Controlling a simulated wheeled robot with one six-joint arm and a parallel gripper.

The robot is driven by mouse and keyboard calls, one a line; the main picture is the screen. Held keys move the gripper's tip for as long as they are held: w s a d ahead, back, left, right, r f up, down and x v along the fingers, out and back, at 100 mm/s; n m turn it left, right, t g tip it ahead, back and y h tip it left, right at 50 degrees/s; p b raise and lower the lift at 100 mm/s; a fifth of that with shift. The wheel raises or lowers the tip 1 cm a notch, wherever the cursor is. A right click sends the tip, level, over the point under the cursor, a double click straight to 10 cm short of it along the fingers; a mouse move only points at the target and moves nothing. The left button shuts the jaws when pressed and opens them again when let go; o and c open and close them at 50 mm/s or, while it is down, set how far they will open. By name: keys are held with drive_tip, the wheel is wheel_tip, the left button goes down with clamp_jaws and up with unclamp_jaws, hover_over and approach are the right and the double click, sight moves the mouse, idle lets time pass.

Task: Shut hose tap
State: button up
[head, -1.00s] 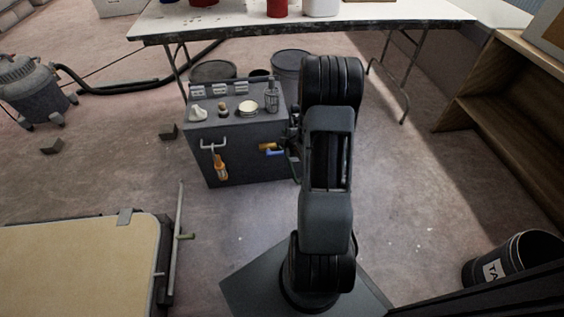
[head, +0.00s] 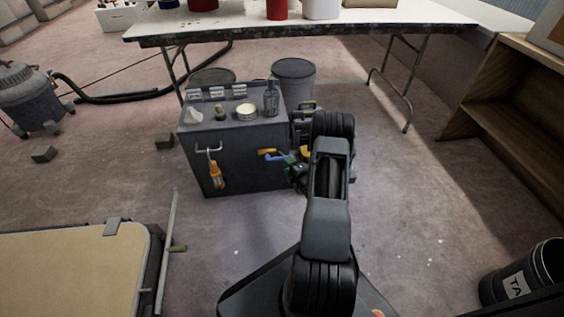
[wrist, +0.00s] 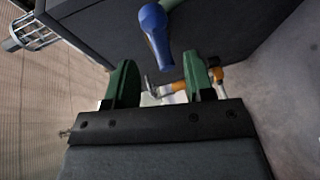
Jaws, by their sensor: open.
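The hose tap shows on the front of a dark grey cabinet, with a yellow body (head: 266,152) and a blue lever (head: 274,157). In the wrist view the blue lever (wrist: 154,30) is large and points down towards the space between my fingers. My gripper (head: 291,159) is just right of the tap in the head view. In the wrist view my gripper (wrist: 160,62) has its green fingers spread, one each side of the lever's tip, with no visible contact. I cannot tell the exact depth between lever and fingers.
The cabinet (head: 235,150) carries a bottle (head: 271,98), a round tin (head: 246,112) and small items. An orange-handled tool (head: 216,178) hangs from its front handle. A worktable (head: 300,32) stands behind. A tan-topped board (head: 70,270) lies front left. Floor before the cabinet is clear.

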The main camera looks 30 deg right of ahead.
sight(279, 158)
drive_tip(key=shift+w+d+f+b, duration=0.1)
drive_tip(key=shift+w+f+b, duration=0.15)
drive_tip(key=shift+w, duration=0.75)
drive_tip(key=shift+w+f+b, duration=0.1)
drive_tip(key=shift+w+b, duration=0.25)
drive_tip(key=shift+w, duration=0.7)
drive_tip(key=shift+w+d+f+b, duration=0.1)
drive_tip(key=shift+w+f+b, duration=0.15)
drive_tip(key=shift+w, duration=0.75)
clamp_jaws()
